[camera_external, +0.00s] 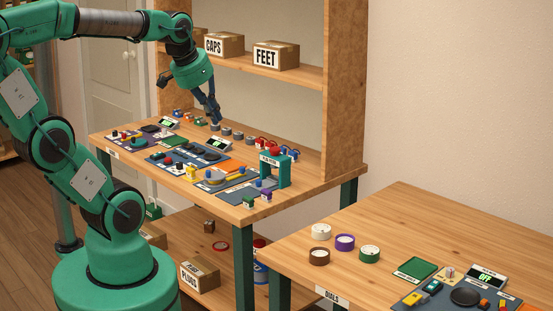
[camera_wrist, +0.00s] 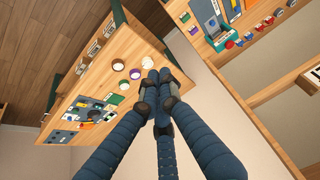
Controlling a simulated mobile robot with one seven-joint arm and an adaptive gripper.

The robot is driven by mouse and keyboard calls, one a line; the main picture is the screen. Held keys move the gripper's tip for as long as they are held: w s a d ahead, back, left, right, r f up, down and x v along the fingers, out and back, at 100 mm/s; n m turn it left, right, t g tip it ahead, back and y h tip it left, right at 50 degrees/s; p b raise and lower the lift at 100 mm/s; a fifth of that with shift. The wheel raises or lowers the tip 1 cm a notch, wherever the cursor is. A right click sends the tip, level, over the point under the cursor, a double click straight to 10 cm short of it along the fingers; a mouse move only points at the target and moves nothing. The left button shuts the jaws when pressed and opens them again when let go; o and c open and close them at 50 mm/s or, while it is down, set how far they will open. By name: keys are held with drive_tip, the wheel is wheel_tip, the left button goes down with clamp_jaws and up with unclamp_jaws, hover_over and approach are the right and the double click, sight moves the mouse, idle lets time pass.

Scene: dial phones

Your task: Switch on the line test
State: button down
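My gripper (camera_external: 216,122) hangs over the back of the left workbench, near a row of small round parts. In the wrist view its blue fingers (camera_wrist: 158,76) come together at the tips with nothing visible between them. No label I can read says line test. On the right table, a blue-grey panel (camera_external: 416,297) holds a black round dial (camera_external: 466,297), small yellow, blue and red controls, and a tilted display (camera_external: 487,281) that seems to read OFF. The panel also shows in the wrist view (camera_wrist: 92,107). My gripper is far from it.
The left workbench (camera_external: 235,209) carries several panels, two more displays (camera_external: 166,124) (camera_external: 218,144) and a teal stand (camera_external: 275,171). Its shelf holds boxes marked CAPS (camera_external: 223,44) and FEET (camera_external: 276,55). Several round rings, one purple (camera_external: 344,242), and a green pad (camera_external: 416,269) lie on the right table.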

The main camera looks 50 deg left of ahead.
drive_tip(key=w+a+r+g+p, duration=0.1)
drive_tip(key=w+a+r+p, duration=0.25)
drive_tip(key=w+a, duration=0.65)
drive_tip(key=w+a+r+g+p, duration=0.15)
drive_tip(key=w+a+p, duration=0.35)
drive_tip(key=w+a, duration=0.55)
drive_tip(key=p, duration=1.2)
hover_over(160, 153)
drive_tip(key=s, duration=0.3)
wheel_tip(160, 153, down, 25)
drive_tip(key=shift+s+f+g, duration=0.1)
drive_tip(key=shift+f+g, duration=0.05)
drive_tip(key=shift+g, duration=0.2)
drive_tip(key=shift+f, duration=0.1)
drive_tip(key=shift+w+f+p, duration=0.15)
drive_tip(key=shift+w+f, duration=0.3)
drive_tip(key=shift+f, duration=1.8)
drive_tip(key=shift+w+f+p, duration=0.1)
drive_tip(key=shift+w+f, duration=0.35)
drive_tip(key=shift+f, duration=1.8)
drive_tip(key=shift+w+f+p, duration=0.15)
drive_tip(key=shift+w+f, duration=0.3)
drive_tip(key=shift+f, duration=1.8)
